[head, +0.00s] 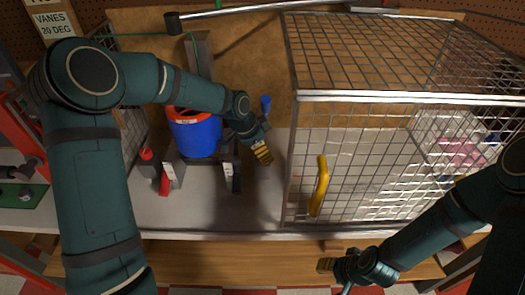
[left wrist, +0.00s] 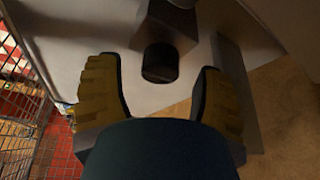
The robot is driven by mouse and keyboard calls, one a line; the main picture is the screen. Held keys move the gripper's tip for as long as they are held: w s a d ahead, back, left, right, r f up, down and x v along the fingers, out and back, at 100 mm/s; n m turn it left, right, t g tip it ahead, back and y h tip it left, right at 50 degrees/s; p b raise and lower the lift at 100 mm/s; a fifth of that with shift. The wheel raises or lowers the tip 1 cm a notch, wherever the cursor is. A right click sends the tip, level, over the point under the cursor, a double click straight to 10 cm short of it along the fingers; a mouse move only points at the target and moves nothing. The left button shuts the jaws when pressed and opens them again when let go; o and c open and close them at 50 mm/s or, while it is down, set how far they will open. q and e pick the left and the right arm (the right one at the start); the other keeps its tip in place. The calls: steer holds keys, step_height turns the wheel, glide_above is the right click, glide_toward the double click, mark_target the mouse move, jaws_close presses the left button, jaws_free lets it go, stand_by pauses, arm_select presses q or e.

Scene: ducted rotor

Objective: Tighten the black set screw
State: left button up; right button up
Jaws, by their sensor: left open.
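My left gripper (head: 263,153) is just right of the blue rotor duct (head: 198,138) with its red rim, above the grey bench. In the left wrist view the left gripper (left wrist: 160,92) has its two yellow ribbed fingers wide apart, with nothing between them. A black cylindrical screw head (left wrist: 160,62) on a grey block stands just beyond the fingertips, roughly centred. In the head view a small dark knob (head: 236,184), seemingly the black set screw, sits at the right support's foot. A red screw (head: 165,184) is at the left support. My right gripper (head: 327,265) is low, before the bench's front edge.
A wire mesh cage (head: 390,60) with a yellow handle (head: 319,187) fills the bench's right side, close to the left gripper. A red-capped bottle (head: 146,160) stands left of the duct. A blue-handled tool (head: 265,106) is behind the left gripper.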

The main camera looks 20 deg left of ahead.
arm_select(q)
steer(key=v, duration=1.1)
steer(key=shift+s, duration=0.15)
